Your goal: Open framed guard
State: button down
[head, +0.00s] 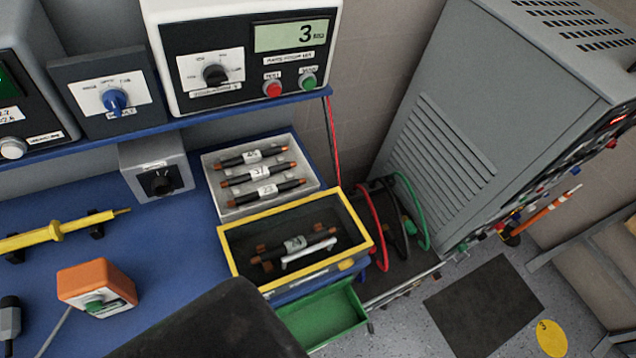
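The yellow-framed guard (355,225) sits at the front right corner of the blue bench, right of centre in the head view. Its frame surrounds a dark recess holding one black fuse-like rod with copper ends and a white label (295,243). A pale bar handle (308,254) lies near the front side of the frame. I cannot tell for sure whether a clear cover spans the frame. A dark block (212,325), which looks like part of my gripper, fills the bottom centre, left of and nearer than the guard. No fingertips show, so its opening is hidden.
A grey tray (216,200) with three labelled rods stands behind the guard. A green open drawer (325,318) juts out below it. An orange button box (97,287) and yellow probe (55,232) lie left. A grey cabinet (470,130) and hanging cables (374,228) stand right.

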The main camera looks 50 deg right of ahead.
aim_at(329, 242)
jog(key=u, duration=0.05)
jog(key=k, duration=1.55)
jog(key=z, duration=0.5)
jog(key=i, duration=1)
jog(key=u, duration=0.05)
